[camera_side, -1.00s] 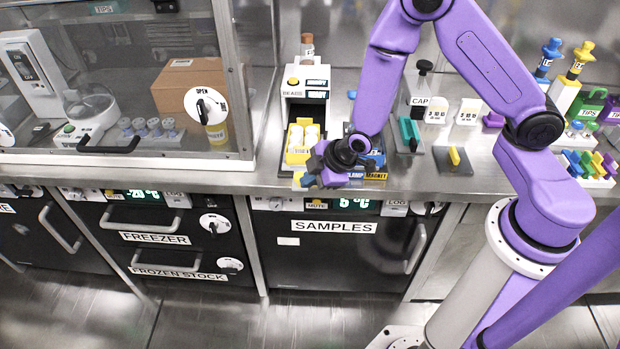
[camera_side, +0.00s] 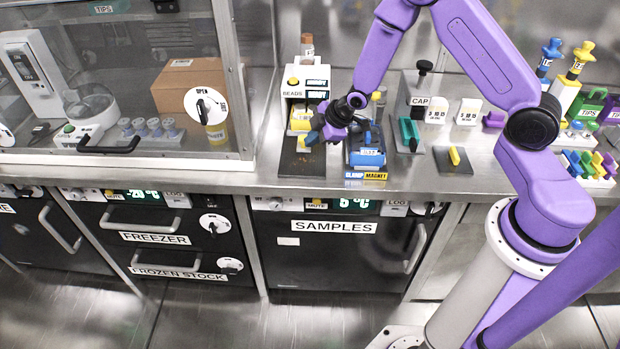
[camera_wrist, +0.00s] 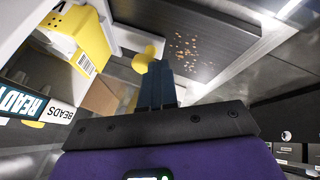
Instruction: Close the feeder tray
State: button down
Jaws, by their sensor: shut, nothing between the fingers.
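The white feeder marked BEADS (camera_side: 291,93) stands at the back of the bench. Its yellow tray (camera_side: 300,118) is in the opening under the display, partly hidden behind my gripper. I cannot tell whether it is fully flush. In the wrist view the tray's yellow front (camera_wrist: 82,38) has a barcode label, and a yellow knob (camera_wrist: 148,53) shows at my fingertips. My gripper (camera_side: 312,138) is shut and empty, in front of the tray. Its fingers (camera_wrist: 157,80) are close together by the knob; contact is unclear.
A blue clamp-magnet block (camera_side: 366,158) stands close on the right. The glass enclosure (camera_side: 160,80) is to the left.

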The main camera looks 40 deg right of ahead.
jog(key=shift+w+d, duration=0.9)
jog(key=shift+d, duration=0.05)
jog(key=shift+w+d, duration=0.1)
jog(key=s, duration=0.1)
jog(key=s+a+r, duration=0.1)
jog(key=s, duration=0.2)
jog(key=shift+s+a+r, duration=0.15)
jog(key=shift+s+a, duration=0.05)
jog(key=shift+a, duration=0.1)
jog(key=s+a+r+g+h, duration=0.1)
jog(key=s+a+r+g, duration=0.15)
jog(key=s+r, duration=0.55)
jog(key=s+a+r+g, duration=0.1)
jog(key=s+a+r, duration=0.2)
jog(key=s+r, duration=0.55)
jog(key=s+d+r+g, duration=0.1)
jog(key=s, duration=0.8)
jog(key=s+d+g+h, duration=0.1)
jog(key=s+g, duration=0.1)
jog(key=s, duration=0.7)
jog(key=shift+d+r+m, duration=0.25)
jog(key=shift+r+m, duration=0.05)
jog(key=shift+r, duration=0.1)
